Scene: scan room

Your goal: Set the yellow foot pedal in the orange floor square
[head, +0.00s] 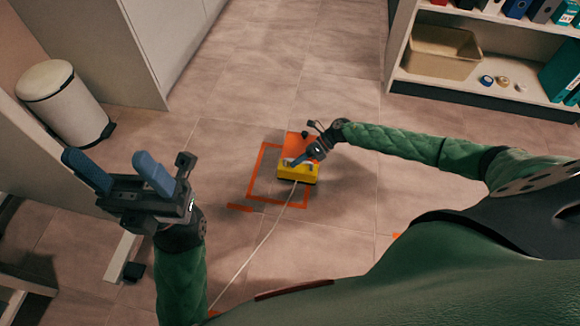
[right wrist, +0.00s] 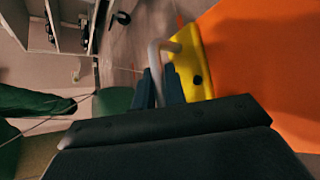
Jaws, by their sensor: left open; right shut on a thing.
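The yellow foot pedal (head: 298,174) with its orange top plate is in the middle of the head view, over the right part of the orange floor square (head: 255,172). It covers part of the outline; I cannot tell whether it touches the floor. My right gripper (head: 298,160) is shut on the pedal's pale handle. In the right wrist view the blue fingers (right wrist: 156,88) close around that bent handle (right wrist: 155,58), beside the yellow edge (right wrist: 190,68) and orange plate. My left gripper (head: 118,172) is open and empty, left of the square.
A pale cable (head: 262,238) runs from the pedal across the floor towards me. A white bin (head: 62,105) stands at the left. A shelf with a tan box (head: 441,52) is at the upper right. The floor beyond the pedal is clear.

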